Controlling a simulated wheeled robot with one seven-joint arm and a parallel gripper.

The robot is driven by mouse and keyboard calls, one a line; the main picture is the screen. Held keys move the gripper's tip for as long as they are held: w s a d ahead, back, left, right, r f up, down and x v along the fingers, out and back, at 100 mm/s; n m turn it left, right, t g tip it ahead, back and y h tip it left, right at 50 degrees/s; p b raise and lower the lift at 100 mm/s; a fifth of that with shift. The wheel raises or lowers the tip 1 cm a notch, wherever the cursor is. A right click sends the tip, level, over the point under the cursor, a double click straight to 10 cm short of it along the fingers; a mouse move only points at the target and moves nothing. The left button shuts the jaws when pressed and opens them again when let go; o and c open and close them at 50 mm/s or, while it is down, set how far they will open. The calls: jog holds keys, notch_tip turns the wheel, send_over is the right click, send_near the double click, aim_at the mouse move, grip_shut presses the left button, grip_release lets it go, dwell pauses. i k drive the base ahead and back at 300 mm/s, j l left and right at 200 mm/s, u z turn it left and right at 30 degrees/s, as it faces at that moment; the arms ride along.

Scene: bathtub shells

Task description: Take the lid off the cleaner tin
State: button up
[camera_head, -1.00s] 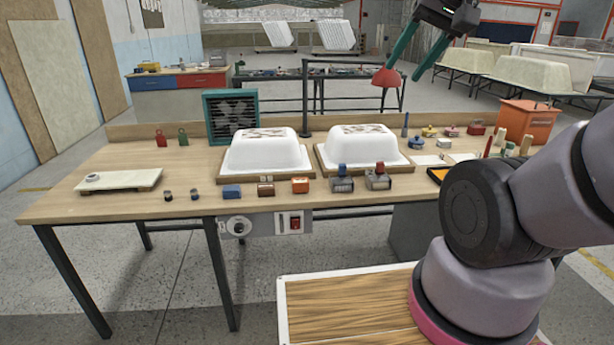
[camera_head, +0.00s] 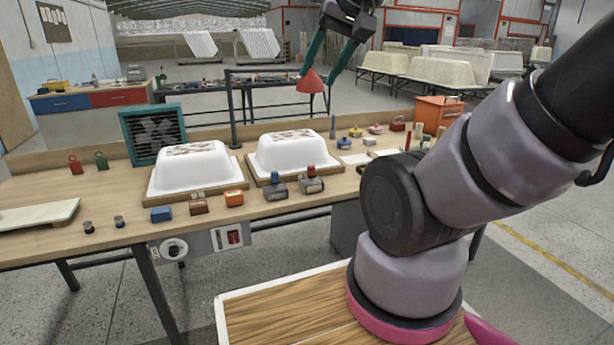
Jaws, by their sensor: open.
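Which container is the cleaner tin I cannot tell, as no label can be read. Two small dark cylindrical pots, one at left (camera_head: 88,227) and one to its right (camera_head: 119,221), stand near the table's front left. A red can (camera_head: 75,165) and a green can (camera_head: 101,160), each with a ring on top, stand at the back left. My gripper (camera_head: 320,75) is raised at the top of the view, far from these. Its teal fingers are spread, with nothing seen held; the red lamp shade (camera_head: 311,82) overlaps them in the picture.
The wooden table (camera_head: 50,192) carries two white tub shells (camera_head: 192,173) (camera_head: 290,153) in the middle. Blue (camera_head: 161,214), brown (camera_head: 199,207) and orange (camera_head: 234,198) blocks line the front edge. A teal fan box (camera_head: 154,133) and lamp post (camera_head: 232,115) stand behind.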

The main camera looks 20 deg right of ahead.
aim_at(344, 141)
jog(key=i+l, duration=0.2)
jog(key=l, duration=0.2)
jog(key=i+l, duration=0.25)
jog(key=l, duration=0.15)
jog(key=i+l, duration=0.2)
jog(key=l, duration=0.2)
jog(key=i+l, duration=0.2)
jog(key=l, duration=0.25)
jog(key=i+l, duration=0.25)
jog(key=l, duration=0.15)
jog(key=i+l, duration=0.2)
jog(key=l, duration=0.2)
jog(key=i+l, duration=0.2)
jog(key=l, duration=0.2)
